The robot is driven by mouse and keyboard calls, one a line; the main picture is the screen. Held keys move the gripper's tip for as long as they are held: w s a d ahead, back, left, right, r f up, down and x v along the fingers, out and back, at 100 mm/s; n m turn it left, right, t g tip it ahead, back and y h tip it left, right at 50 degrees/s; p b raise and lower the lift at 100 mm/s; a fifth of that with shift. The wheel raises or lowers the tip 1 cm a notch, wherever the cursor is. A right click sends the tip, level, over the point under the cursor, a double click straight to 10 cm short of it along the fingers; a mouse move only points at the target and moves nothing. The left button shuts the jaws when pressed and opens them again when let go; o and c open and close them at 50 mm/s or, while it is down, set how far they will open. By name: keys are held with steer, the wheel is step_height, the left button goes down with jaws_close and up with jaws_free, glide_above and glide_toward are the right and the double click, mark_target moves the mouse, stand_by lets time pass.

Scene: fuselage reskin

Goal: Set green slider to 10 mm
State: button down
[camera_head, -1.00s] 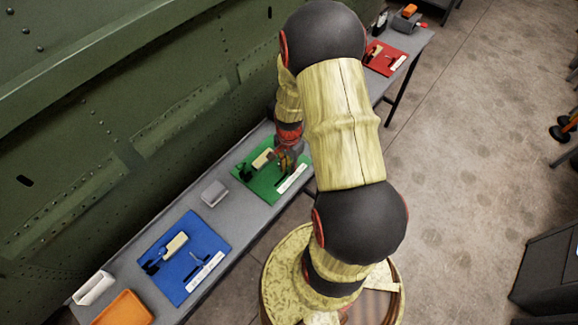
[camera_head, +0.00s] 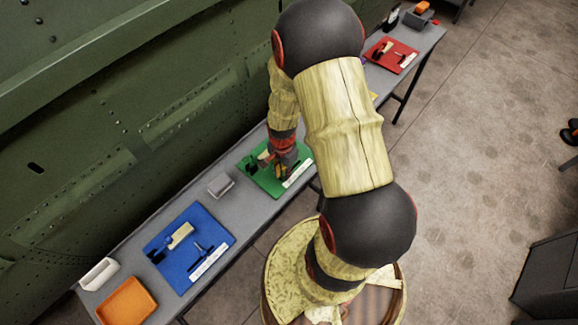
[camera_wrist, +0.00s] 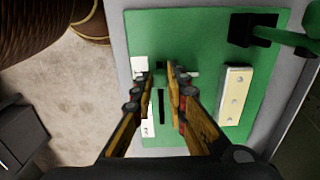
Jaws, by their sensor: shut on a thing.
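The green board (camera_wrist: 205,50) lies on the bench and also shows in the head view (camera_head: 262,181). A dark narrow slot (camera_wrist: 161,106) runs along it between my fingers. My gripper (camera_wrist: 160,76) is over the board, its fingertips close together around a small dark piece at the slot's upper end, which looks like the slider's knob. The fingertips hide most of that piece. A white label strip (camera_wrist: 147,128) runs beside the slot, largely covered by the left finger. The scale marks and the slider's reading cannot be made out.
On the green board, a cream block (camera_wrist: 235,95) and a black clamp with a green handle (camera_wrist: 250,30) stand right of my fingers. A blue board (camera_head: 190,265), grey box (camera_head: 221,186), orange tray (camera_head: 127,302) and red board (camera_head: 390,56) share the bench. The green fuselage wall borders it.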

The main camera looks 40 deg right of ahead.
mark_target(283, 175)
steer(key=shift+s+a, duration=0.1)
steer(key=c, duration=2)
jaws_free()
steer(key=shift+a, duration=0.2)
steer(key=shift+o, duration=1.2)
steer(key=shift+d+r, duration=0.1)
steer(key=shift+d, duration=0.05)
steer(key=shift+r, duration=0.35)
step_height(283, 175, up, 11)
